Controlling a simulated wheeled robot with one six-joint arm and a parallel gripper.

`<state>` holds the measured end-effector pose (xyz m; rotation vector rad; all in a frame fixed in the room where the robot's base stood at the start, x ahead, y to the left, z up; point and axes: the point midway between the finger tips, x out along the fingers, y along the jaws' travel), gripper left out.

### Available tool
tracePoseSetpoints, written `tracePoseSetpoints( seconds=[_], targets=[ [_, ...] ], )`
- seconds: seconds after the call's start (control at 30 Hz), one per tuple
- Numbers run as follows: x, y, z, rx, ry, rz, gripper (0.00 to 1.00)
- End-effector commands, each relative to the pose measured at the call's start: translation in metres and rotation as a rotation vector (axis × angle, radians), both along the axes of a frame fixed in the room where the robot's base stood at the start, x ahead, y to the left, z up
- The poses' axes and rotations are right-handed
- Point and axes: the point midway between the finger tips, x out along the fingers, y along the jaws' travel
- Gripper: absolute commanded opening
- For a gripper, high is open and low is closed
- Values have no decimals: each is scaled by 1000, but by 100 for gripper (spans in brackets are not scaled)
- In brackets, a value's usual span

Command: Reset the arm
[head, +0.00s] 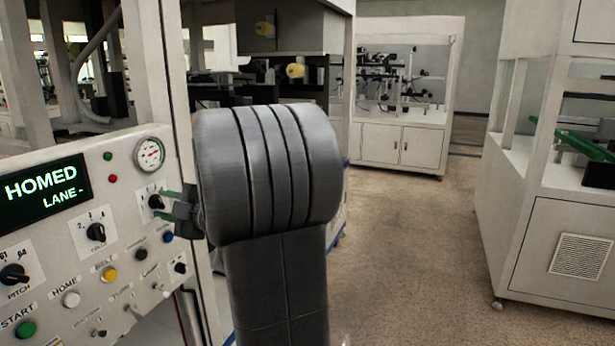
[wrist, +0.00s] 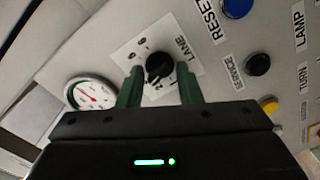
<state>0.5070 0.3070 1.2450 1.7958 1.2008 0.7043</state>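My gripper (head: 168,202) is at the right side of the control panel, in front of the black LANE knob (head: 155,201). In the wrist view the two green fingers of my gripper (wrist: 160,82) stand apart, one on each side of the LANE knob (wrist: 159,67); gaps show between fingers and knob. The fingers hold nothing. The blue button (wrist: 237,7) labelled RESET is at the top of the wrist view, and in the head view a blue button (head: 167,237) shows below my gripper. The display (head: 42,190) reads "HOMED" and "LANE -".
A round gauge (head: 149,154) sits above the LANE knob. Yellow (head: 109,274), white (head: 71,299), green (head: 26,329) and black (head: 140,254) buttons lie lower on the panel. Open floor (head: 410,240) lies to the right, before a cabinet (head: 560,235).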

Motion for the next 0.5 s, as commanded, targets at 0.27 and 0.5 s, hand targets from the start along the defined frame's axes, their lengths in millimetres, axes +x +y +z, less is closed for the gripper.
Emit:
tracePoseSetpoints(
  seconds=[0.27, 0.5],
  targets=[
    [0, 0, -2, -98, -243, 0, 32],
    [0, 0, -1, -166, -402, 0, 32]
  ],
)
